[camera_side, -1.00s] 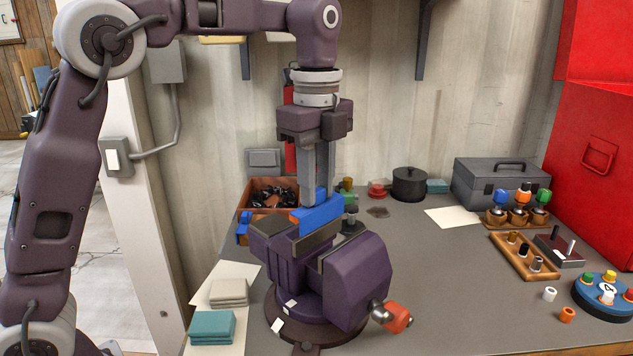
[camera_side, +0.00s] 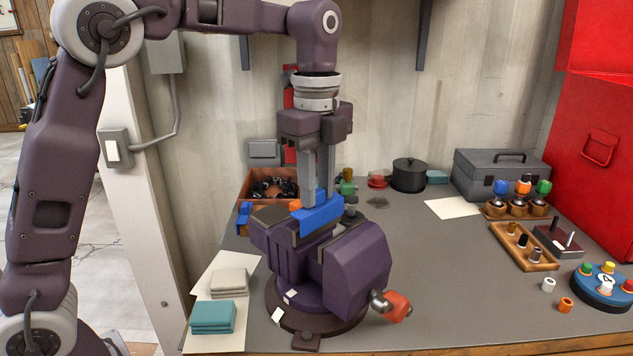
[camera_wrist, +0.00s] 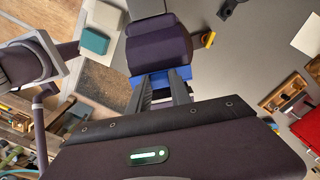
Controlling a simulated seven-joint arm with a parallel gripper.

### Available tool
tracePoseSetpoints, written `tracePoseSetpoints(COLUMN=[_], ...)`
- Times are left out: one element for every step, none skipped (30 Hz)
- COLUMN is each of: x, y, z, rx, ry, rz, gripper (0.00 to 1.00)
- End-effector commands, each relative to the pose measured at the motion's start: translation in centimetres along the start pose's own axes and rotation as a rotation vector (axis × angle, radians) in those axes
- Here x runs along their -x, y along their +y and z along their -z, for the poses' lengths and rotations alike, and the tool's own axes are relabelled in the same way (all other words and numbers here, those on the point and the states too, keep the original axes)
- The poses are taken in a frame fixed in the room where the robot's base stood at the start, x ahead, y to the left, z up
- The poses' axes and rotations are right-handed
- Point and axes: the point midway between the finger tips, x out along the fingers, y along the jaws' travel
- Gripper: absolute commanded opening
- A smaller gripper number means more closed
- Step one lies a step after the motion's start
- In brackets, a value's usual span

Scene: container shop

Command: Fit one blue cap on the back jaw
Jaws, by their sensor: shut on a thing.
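A purple vise (camera_side: 350,280) stands on the bench and also shows in the wrist view (camera_wrist: 160,45). My gripper (camera_side: 317,202) points straight down over the vise jaws and is shut on a blue cap (camera_side: 322,214). The cap is a long bar lying along the jaw top, and its blue also shows between and beside the fingers in the wrist view (camera_wrist: 181,74). The cap's underside is hidden, so I cannot tell whether it is fully seated. A dark grey jaw top (camera_side: 272,231) lies to its left. More blue pieces (camera_side: 243,215) lie at the left, behind the vise.
An orange-brown bin of dark parts (camera_side: 256,181) stands behind the vise. Teal (camera_side: 212,317) and cream (camera_side: 228,283) pads lie at front left. The vise's orange-ended handle (camera_side: 398,305) sticks out right. Knob trays (camera_side: 525,245) stand at right; the bench middle-right is clear.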

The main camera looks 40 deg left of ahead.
Motion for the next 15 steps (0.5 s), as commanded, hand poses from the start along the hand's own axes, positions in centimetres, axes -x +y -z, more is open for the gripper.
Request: tracePoseSetpoints(x=[-0.11, -0.17, -0.25, -0.31, -0.37, -0.45, -0.5, -0.56, -0.64, -0.7, -0.76, -0.85, -0.91, -0.97, -1.05], y=[0.01, 0.0, 0.01, 0.01, 0.01, 0.01, 0.01, 0.02, 0.01, 0.01, 0.01, 0.01, 0.01, 0.01, 0.02], z=[-0.01, -0.01, -0.01, -0.01, -0.01, -0.01, -0.01, -0.01, 0.0, 0.0, 0.0, 0.0, 0.0, 0.0, 0.0], rx=[0.0, 0.0, 0.0, 0.0, 0.0, 0.0, 0.0, 0.0, 0.0, 0.0, 0.0, 0.0, 0.0, 0.0, 0.0], ry=[0.0, 0.0, 0.0, 0.0, 0.0, 0.0, 0.0, 0.0, 0.0, 0.0, 0.0, 0.0, 0.0, 0.0, 0.0], rz=[0.0, 0.0, -0.001, -0.001, -0.001, -0.001, -0.001, -0.001, -0.001, -0.001, -0.001, 0.0, 0.0, 0.0, -0.001], gripper=[0.0, 0.0, 0.0, 0.0, 0.0, 0.0, 0.0, 0.0, 0.0, 0.0, 0.0, 0.0, 0.0, 0.0, 0.0])
